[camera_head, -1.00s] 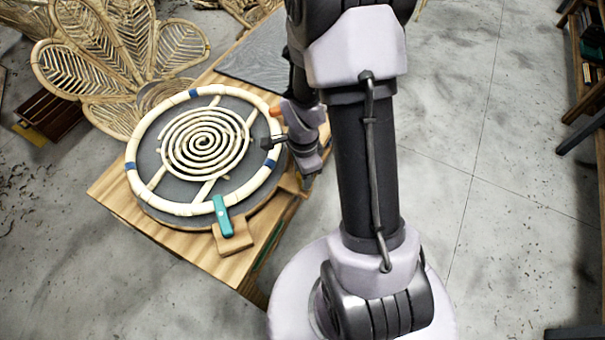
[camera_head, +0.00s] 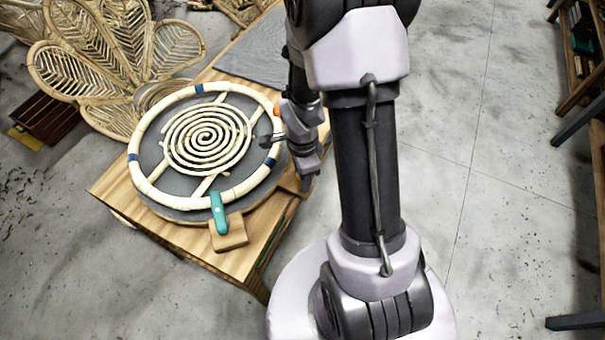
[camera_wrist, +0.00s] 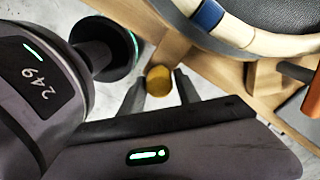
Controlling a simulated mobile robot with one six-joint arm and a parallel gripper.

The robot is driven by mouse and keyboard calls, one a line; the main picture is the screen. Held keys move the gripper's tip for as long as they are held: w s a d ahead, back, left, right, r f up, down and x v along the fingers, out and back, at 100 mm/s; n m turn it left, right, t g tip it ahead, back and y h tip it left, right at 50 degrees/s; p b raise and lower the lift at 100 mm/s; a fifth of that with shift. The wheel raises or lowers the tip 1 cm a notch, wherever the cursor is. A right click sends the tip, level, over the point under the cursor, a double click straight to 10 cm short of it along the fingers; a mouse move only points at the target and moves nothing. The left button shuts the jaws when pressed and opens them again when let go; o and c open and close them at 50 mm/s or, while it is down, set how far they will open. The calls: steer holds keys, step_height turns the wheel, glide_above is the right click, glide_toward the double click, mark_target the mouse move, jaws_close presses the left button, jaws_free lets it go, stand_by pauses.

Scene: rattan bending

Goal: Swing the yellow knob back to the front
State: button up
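The yellow knob (camera_wrist: 159,80) shows in the wrist view as a round, dull yellow end beside the wooden table edge. My gripper (camera_wrist: 161,76) has its two dark fingers apart, one on each side of the knob, with a narrow gap seen at each side. In the head view, my gripper (camera_head: 307,183) points down at the right edge of the table, and the knob is hidden there. A pale rattan ring (camera_head: 150,188) with blue bands and a spiral inside lies on a round grey board on the table.
A teal clamp handle (camera_head: 217,212) on a wooden block stands at the ring's front. An orange handle (camera_head: 277,111) is at the ring's right side. Woven rattan panels (camera_head: 90,65) stand behind. The floor right of my arm is clear up to a shelf (camera_head: 582,60).

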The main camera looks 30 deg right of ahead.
steer(key=shift+o, duration=1.1)
step_height(320, 180, up, 18)
steer(key=p, duration=0.6)
steer(key=shift+f+p, duration=0.25)
steer(key=shift+p, duration=0.05)
steer(key=s+a+r+n+t+y+b, duration=0.1)
steer(key=s+a+r+n+t+b, duration=0.1)
steer(key=a+r+n, duration=0.4)
steer(key=s+a+r+n+t+y+b, duration=0.1)
steer(key=s+a+r+n+t+b, duration=0.1)
steer(key=s+a+r+n, duration=0.4)
steer(key=s+a+n+t, duration=0.1)
steer(key=a+n, duration=0.1)
steer(key=n, duration=0.2)
steer(key=shift+s+a+r+n+t+b, duration=0.25)
steer(key=shift+a+r+n+t+b, duration=0.05)
steer(key=shift+a+r+t+b, duration=0.1)
